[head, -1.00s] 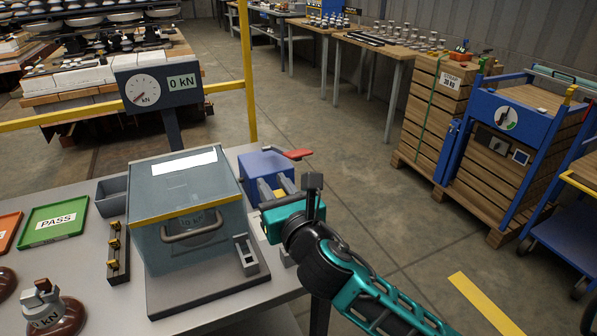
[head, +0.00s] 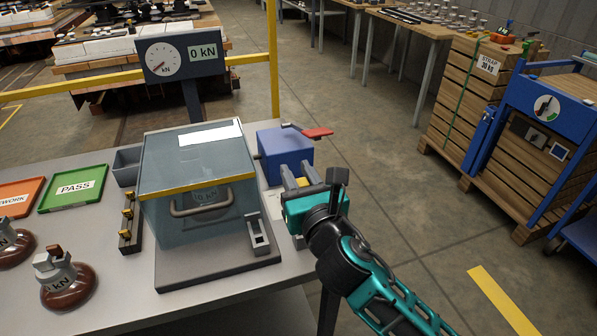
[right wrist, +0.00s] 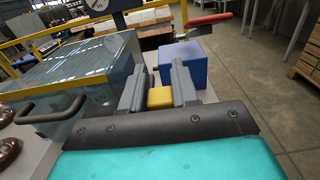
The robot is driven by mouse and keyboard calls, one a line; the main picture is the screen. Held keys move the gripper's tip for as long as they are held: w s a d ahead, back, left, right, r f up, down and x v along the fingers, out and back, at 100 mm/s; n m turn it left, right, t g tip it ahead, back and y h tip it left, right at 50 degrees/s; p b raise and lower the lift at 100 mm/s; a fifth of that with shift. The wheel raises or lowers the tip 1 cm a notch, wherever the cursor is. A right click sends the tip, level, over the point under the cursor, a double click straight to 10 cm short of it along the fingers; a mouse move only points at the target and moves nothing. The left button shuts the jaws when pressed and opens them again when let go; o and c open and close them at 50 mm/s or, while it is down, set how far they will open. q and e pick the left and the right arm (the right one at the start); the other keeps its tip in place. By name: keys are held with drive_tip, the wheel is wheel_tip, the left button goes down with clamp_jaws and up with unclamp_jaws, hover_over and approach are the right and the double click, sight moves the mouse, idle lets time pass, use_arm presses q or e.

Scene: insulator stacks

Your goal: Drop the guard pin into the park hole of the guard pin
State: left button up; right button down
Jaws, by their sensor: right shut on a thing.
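My right gripper (head: 292,178) is beside the right side of the clear guard box, in front of the blue block. Its two grey fingers are shut on a small yellow piece, which I take to be the guard pin's head (right wrist: 160,97). The rest of the pin is hidden. The clear guard (head: 190,215) with its yellow edge and grey handle stands on a grey base plate. A grey upright bracket with a square opening (head: 258,234) stands at its front right corner. I cannot tell which opening is the park hole. My left gripper is not in view.
The blue block (head: 285,150) has a red-handled lever (head: 317,132). A rack with yellow-topped pieces (head: 130,223) stands left of the guard. A green PASS tray (head: 73,188) and brown insulators (head: 68,285) are further left. A force gauge (head: 163,60) stands behind.

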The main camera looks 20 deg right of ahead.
use_arm(q)
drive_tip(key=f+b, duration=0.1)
drive_tip(key=b, duration=0.1)
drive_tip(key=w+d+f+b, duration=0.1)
drive_tip(key=b, duration=0.1)
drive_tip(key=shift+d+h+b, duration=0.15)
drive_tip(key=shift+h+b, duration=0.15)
use_arm(e)
wheel_tip(320, 180, down, 6)
drive_tip(key=shift+r, duration=0.1)
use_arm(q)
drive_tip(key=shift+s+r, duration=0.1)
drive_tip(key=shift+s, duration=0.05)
use_arm(e)
drive_tip(key=shift+r, duration=0.1)
use_arm(q)
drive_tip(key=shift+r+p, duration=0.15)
drive_tip(key=shift+p, duration=0.25)
idle(0.5)
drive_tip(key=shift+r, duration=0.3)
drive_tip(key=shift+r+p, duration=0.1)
drive_tip(key=shift+p, duration=0.3)
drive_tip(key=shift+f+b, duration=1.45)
drive_tip(key=shift+b, duration=0.1)
use_arm(e)
drive_tip(key=shift+f, duration=2.15)
